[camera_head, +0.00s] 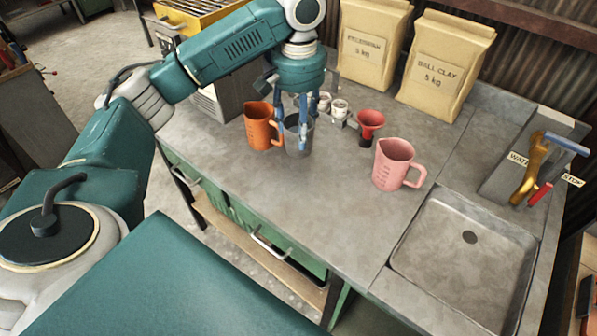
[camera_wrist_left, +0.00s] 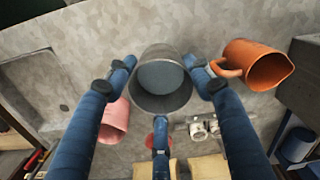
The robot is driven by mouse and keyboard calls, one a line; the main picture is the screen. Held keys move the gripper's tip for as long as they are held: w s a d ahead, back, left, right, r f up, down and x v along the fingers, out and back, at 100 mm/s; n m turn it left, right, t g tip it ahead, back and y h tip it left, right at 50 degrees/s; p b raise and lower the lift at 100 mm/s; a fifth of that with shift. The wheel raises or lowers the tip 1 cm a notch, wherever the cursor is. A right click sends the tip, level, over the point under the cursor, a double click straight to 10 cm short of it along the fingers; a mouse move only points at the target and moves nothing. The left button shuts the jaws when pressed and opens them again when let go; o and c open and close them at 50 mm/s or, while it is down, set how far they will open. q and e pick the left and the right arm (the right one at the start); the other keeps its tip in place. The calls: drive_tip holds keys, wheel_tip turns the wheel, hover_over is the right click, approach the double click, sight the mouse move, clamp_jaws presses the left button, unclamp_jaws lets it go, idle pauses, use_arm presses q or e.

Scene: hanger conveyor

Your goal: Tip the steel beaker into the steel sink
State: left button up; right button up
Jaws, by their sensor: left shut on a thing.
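The steel beaker (camera_head: 299,139) is a grey metal cup, upright at the worktop beside the orange jug. In the left wrist view the beaker (camera_wrist_left: 160,104) shows its open mouth, with a smooth grey-blue surface inside. My left gripper (camera_head: 297,122) comes from above and is shut on the beaker, its blue fingers around the rim. I cannot tell whether the beaker's base touches the worktop. My right gripper is not in view.
An orange jug (camera_head: 261,128) stands close left of the beaker. A red funnel (camera_head: 369,124) and a pink jug (camera_head: 392,168) stand between beaker and sink. Paper clay sacks (camera_head: 445,70) stand behind. A brass tap (camera_head: 531,170) rises at the sink's back right. The front worktop (camera_head: 310,205) is clear.

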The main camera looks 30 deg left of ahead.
use_arm(q)
wheel_tip(320, 180, down, 14)
drive_tip(key=p, duration=0.4)
drive_tip(key=shift+f, duration=0.3)
drive_tip(key=shift+f, duration=0.1)
drive_tip(key=o, duration=1.3)
drive_tip(key=shift+o, duration=0.2)
